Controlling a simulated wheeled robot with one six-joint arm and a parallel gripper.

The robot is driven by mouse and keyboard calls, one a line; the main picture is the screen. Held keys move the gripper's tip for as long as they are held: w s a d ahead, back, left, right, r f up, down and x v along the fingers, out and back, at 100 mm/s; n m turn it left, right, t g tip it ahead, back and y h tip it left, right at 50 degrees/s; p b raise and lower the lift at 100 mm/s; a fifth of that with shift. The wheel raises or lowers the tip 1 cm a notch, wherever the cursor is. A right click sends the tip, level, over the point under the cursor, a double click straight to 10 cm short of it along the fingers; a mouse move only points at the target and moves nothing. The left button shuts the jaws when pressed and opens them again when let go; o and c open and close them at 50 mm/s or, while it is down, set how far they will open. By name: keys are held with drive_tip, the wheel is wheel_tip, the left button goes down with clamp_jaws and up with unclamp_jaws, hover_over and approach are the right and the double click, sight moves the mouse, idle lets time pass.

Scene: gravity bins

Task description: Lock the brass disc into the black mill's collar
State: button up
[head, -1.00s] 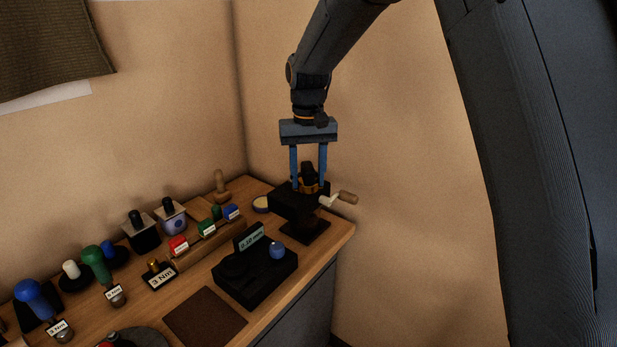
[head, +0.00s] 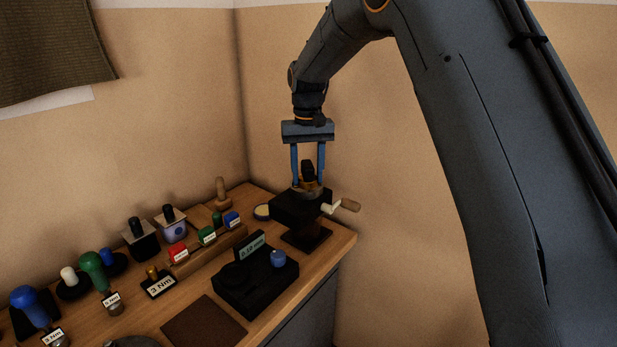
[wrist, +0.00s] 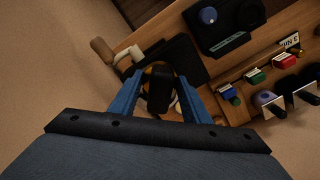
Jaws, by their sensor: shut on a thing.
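The black mill (head: 297,207) stands at the far right corner of the bench, with a crank and wooden handle (head: 350,205) on its right side. My gripper (head: 308,184) points down over the top of the mill, its blue fingers on either side of a brass disc (head: 311,185) with a black upright grip (head: 308,171). The fingers are shut on the disc. The disc sits at the mill's collar; whether it is locked there I cannot tell. In the wrist view the black grip (wrist: 159,92) stands between the fingers and hides most of the brass.
A black device with a display and blue knob (head: 255,283) stands in front of the mill. A small round tin (head: 262,212) is left of it. A wooden rack (head: 208,250) of coloured blocks and several knobbed tools fill the left. A brown mat (head: 204,322) lies bare in front.

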drive_tip(key=shift+w+a+f+b, duration=0.15)
drive_tip(key=shift+w+b, duration=0.1)
drive_tip(key=shift+w, duration=0.75)
drive_tip(key=shift+w+f+b, duration=0.15)
drive_tip(key=shift+w+b, duration=0.1)
drive_tip(key=shift+w, duration=0.75)
drive_tip(key=shift+f, duration=0.4)
drive_tip(key=shift+f+b, duration=0.4)
drive_tip(key=shift+f, duration=0.55)
drive_tip(key=shift+n, duration=1.4)
drive_tip(key=shift+n, duration=0.6)
drive_tip(key=shift+s+a+f+n, duration=0.1)
drive_tip(key=shift+n, duration=0.8)
